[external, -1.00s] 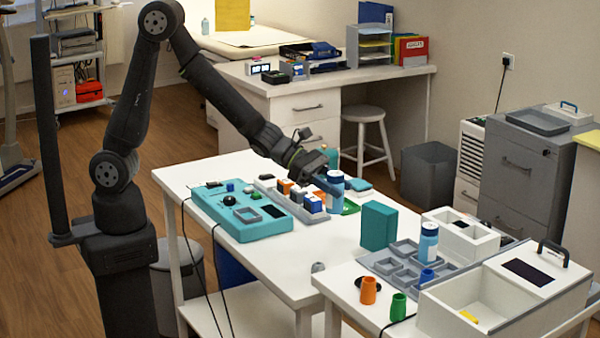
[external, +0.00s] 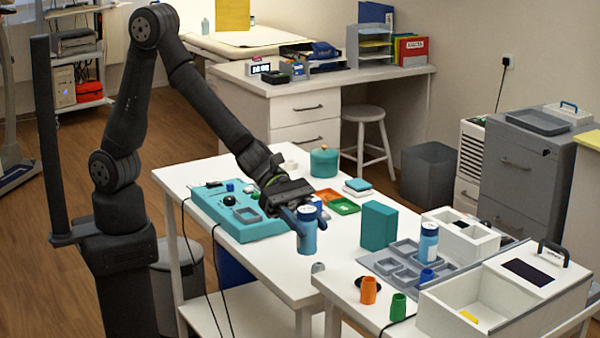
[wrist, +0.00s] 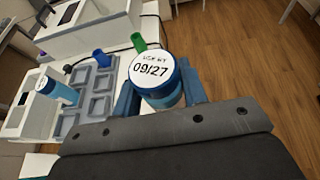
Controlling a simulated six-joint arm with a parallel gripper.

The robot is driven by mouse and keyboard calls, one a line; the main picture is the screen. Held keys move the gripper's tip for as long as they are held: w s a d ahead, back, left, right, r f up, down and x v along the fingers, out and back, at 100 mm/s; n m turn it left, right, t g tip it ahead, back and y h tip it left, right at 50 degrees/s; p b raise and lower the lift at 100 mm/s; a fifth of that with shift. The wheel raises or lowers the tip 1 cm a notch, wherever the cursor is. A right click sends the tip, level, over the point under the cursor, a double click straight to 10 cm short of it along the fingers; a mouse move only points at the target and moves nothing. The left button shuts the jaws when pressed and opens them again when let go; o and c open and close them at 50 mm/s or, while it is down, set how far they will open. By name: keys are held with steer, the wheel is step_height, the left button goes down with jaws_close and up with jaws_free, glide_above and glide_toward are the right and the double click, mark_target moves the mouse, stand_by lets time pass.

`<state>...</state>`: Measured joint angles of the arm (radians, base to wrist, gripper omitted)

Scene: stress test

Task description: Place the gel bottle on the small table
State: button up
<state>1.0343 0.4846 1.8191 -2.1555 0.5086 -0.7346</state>
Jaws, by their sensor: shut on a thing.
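My gripper (external: 308,222) is shut on a blue bottle (external: 307,240) with a white-topped cap, taken as the gel bottle. In the wrist view, my gripper (wrist: 160,92) has a finger on each side of the bottle (wrist: 167,101), and its cap reads "USE BY 09/27". The bottle is upright or nearly so, over the near right part of the long white table; I cannot tell its height above it.
The small table also bears an orange cup (external: 368,290), a green cup (external: 398,307) and a large white box (external: 465,318). A teal box (external: 378,226) stands on the long table, right of the bottle. A teal device (external: 225,212) lies left of my gripper.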

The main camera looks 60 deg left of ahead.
steer(key=shift+w+f, duration=1.95)
steer(key=shift+f, duration=0.2)
steer(key=shift+w+f, duration=1.9)
steer(key=shift+f, duration=0.25)
steer(key=shift+f, duration=0.15)
steer(key=o, duration=1.1)
steer(key=v, duration=1.2)
